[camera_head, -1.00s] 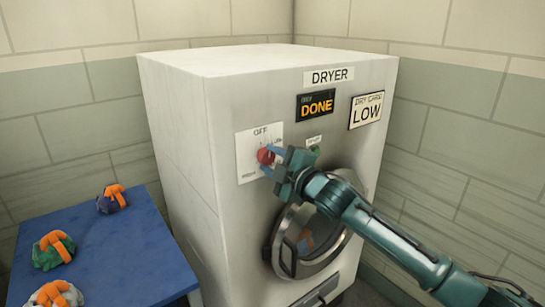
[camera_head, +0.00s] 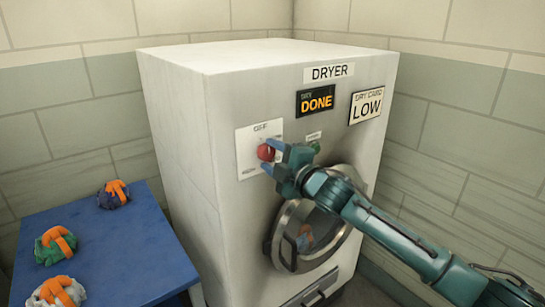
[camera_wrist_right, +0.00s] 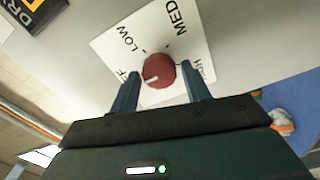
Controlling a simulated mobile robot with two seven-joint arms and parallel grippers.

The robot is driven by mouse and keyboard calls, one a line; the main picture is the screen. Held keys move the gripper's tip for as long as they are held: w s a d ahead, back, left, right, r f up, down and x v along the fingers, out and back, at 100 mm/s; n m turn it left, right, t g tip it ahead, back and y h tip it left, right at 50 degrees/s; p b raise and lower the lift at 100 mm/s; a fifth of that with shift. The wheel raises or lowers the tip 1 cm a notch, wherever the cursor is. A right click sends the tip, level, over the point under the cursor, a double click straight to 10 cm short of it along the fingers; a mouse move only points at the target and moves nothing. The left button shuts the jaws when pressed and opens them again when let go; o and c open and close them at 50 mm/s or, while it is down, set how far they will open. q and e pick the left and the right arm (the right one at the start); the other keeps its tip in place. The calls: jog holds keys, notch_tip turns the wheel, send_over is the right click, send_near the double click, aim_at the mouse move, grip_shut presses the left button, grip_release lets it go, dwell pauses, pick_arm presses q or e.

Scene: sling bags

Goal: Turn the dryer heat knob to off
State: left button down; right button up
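The red heat knob (camera_head: 265,152) sits on a white dial plate (camera_head: 247,166) on the dryer's front. In the right wrist view, the knob (camera_wrist_right: 158,70) carries a white mark on its left side, pointing roughly toward a label ending in F at the left. LOW and MED show above it, and a partly hidden label is at the right. My right gripper (camera_head: 265,157) is at the knob, its blue fingers on either side. In the wrist view, the right gripper's fingers (camera_wrist_right: 160,88) stand apart, with a gap on the left and the right finger close to the knob. My left gripper is not in view.
The dryer (camera_head: 185,130) has a round door (camera_head: 282,240) below the knob, a DONE display (camera_head: 316,101) and a LOW card (camera_head: 367,105). A green button (camera_head: 315,147) is right of the dial. A blue table (camera_head: 130,250) with several bundled bags stands at the left.

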jog(key=shift+o, duration=1.1)
jog(key=shift+s, duration=0.1)
jog(key=b+v, duration=0.2)
jog(key=v, duration=1.1)
